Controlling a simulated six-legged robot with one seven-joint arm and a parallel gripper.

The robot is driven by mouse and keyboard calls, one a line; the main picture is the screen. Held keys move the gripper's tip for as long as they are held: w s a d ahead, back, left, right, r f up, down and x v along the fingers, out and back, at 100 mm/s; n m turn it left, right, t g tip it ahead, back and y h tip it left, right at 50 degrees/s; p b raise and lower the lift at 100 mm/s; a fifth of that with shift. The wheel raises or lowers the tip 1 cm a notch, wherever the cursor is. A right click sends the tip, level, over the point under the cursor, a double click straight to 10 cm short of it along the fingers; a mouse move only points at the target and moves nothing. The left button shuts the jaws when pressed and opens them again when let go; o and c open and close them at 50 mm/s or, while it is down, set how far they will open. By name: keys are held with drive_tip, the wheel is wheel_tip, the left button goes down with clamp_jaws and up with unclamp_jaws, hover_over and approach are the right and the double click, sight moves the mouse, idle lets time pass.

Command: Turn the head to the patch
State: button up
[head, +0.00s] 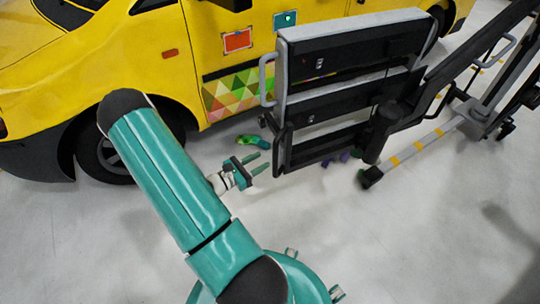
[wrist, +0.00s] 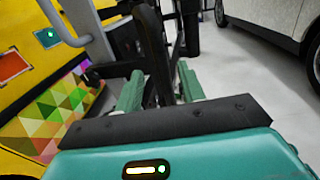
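A patch of many-coloured triangles (head: 225,97) is on the yellow vehicle's side (head: 190,60); it also shows at left in the wrist view (wrist: 48,115). A black-and-grey machine head (head: 345,50) stands in front of the vehicle and covers the patch's right part in the head view. A grey bar handle (head: 266,80) is on its left edge; a grey bar shows at upper left in the wrist view (wrist: 62,25). My gripper (head: 257,162) is low, left of the machine's lower frame. Its green fingers are apart, with black frame bars behind the gap in the wrist view (wrist: 160,88).
An orange-red square (head: 237,41) and a green-lit square (head: 284,19) are on the vehicle above the patch. Long dark arms and a floor leg (head: 425,145) extend right from the machine. Small green and purple items lie on the floor below. A white car (wrist: 265,20) is at right in the wrist view.

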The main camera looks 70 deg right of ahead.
drive_tip(key=v, duration=0.6)
drive_tip(key=shift+a, duration=0.15)
idle(0.7)
drive_tip(key=w+a+r+m+t+y, duration=0.3)
drive_tip(key=w+a+r+m+y, duration=0.1)
drive_tip(key=a+r, duration=0.5)
drive_tip(key=w+a+r+m+t+y, duration=0.3)
drive_tip(key=w+a+r+m+y, duration=0.15)
drive_tip(key=a+r, duration=0.4)
drive_tip(key=a+r+m+t+y, duration=0.2)
drive_tip(key=a+r+t+y, duration=0.3)
drive_tip(key=a+r+t, duration=0.5)
drive_tip(key=a+r, duration=0.5)
drive_tip(key=a, duration=0.5)
drive_tip(key=shift+r+t+y, duration=0.3)
drive_tip(key=shift+r+y, duration=0.05)
